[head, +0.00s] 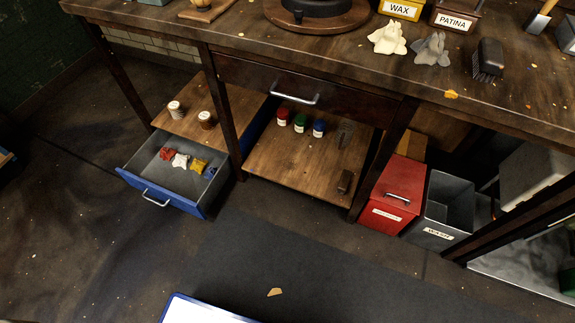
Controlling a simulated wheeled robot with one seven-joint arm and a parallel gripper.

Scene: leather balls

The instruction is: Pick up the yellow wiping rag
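The yellow wiping rag (199,166) is a small crumpled cloth lying in the open blue drawer (150,193) at the lower left of the bench. It lies in a row with a red rag (166,153), a white rag (181,160) and a blue rag (209,172), between the white and the blue one. The drawer is pulled out low above the floor, with a metal handle on its front. The rag is in plain view from above. My gripper is not in view.
A red bin (392,190) and a grey waste bin (445,205) stand right. Floor before the drawer is clear.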

